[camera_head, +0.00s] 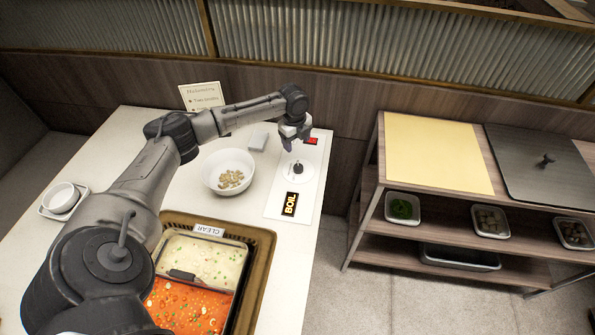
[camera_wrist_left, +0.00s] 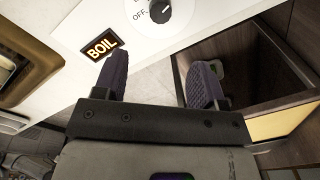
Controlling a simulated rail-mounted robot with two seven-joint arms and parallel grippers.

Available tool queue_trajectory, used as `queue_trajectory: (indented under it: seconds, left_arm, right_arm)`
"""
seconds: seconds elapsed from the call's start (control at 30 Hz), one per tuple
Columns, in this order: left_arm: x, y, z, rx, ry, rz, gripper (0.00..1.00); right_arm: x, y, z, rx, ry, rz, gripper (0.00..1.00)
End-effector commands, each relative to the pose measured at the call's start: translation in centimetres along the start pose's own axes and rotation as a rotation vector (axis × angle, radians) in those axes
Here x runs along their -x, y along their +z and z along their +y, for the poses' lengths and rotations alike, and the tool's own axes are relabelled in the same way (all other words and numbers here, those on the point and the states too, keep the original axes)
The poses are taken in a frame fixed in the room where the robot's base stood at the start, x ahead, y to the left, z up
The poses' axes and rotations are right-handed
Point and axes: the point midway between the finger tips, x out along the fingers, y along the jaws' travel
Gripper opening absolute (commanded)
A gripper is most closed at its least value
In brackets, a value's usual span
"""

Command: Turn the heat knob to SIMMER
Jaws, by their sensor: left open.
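The heat knob (camera_head: 298,169) is a small dark knob on a round white dial, set in a white panel (camera_head: 275,212) at the right side of the counter. In the left wrist view the knob (camera_wrist_left: 160,11) shows at the top edge, partly cut off, with OFF lettering beside it. I cannot tell its exact setting, and no SIMMER lettering is readable. A lit BOIL sign (camera_head: 290,204) sits on the panel's near end. My left gripper (camera_head: 296,146) is above the panel's far part, close to the knob, open and empty. My right gripper is not in view.
A white bowl (camera_head: 216,182) of beige pieces stands left of the panel. A brown-rimmed tray (camera_head: 262,262) with two foods is nearer. A small red sign (camera_head: 311,141) is at the panel's far end. A shelf unit (camera_head: 375,235) stands right, across a floor gap.

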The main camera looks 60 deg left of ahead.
Motion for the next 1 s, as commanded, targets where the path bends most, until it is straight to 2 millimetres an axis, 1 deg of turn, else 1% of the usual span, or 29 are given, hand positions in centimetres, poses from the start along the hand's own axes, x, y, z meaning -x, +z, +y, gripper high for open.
queue_trajectory:
  seconds: [0.17, 0.4, 0.6, 0.8, 1.0]
  left_arm:
    - [-2.2, 0.2, 0.0, 0.000, 0.001, 0.002, 0.65]
    - [-6.9, 0.2, 0.1, 0.002, 0.002, 0.001, 0.65]
    - [-10.2, 0.2, 0.0, 0.002, 0.001, 0.001, 0.65]
    - [-12.4, 0.2, 0.0, 0.001, 0.001, 0.000, 0.65]
    - [-13.3, 0.2, 0.0, 0.001, 0.000, 0.000, 0.65]
  right_arm:
    - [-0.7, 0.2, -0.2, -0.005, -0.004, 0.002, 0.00]
    - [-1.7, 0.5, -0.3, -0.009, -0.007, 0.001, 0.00]
    - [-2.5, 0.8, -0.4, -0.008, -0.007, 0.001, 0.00]
    - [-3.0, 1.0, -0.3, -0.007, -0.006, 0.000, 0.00]
    - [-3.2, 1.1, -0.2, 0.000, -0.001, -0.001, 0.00]
